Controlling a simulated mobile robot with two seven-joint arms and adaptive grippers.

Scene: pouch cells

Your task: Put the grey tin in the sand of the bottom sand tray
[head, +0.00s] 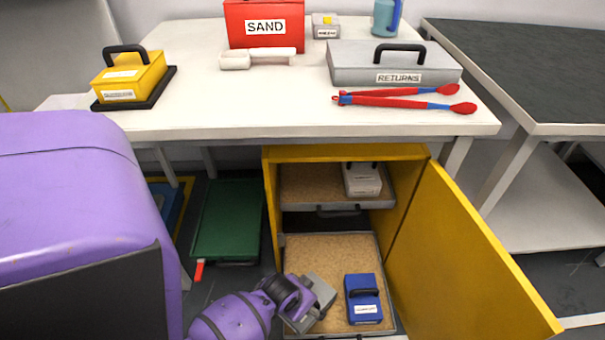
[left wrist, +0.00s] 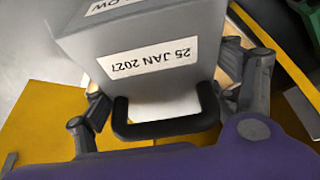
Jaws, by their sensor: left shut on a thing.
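The grey tin (head: 322,292) is at the left front of the bottom sand tray (head: 377,243), tilted and partly hidden by my gripper. My left gripper (head: 300,296) is shut on it. In the left wrist view the tin (left wrist: 210,25) shows a white date label and a black handle (left wrist: 168,130), with the gripper's fingers (left wrist: 168,112) on either side. I cannot tell whether the tin touches the sand. A blue tin (head: 364,292) stands in the same tray, right of the grey tin. My right gripper is not in view.
The yellow cabinet (head: 345,152) has its door (head: 465,255) open to the right. An upper sand tray (head: 293,205) holds a pale tin (head: 362,182). The bottom tray's sand is clear towards the back. A green tray (head: 228,220) lies left of the cabinet, below the white table (head: 240,120).

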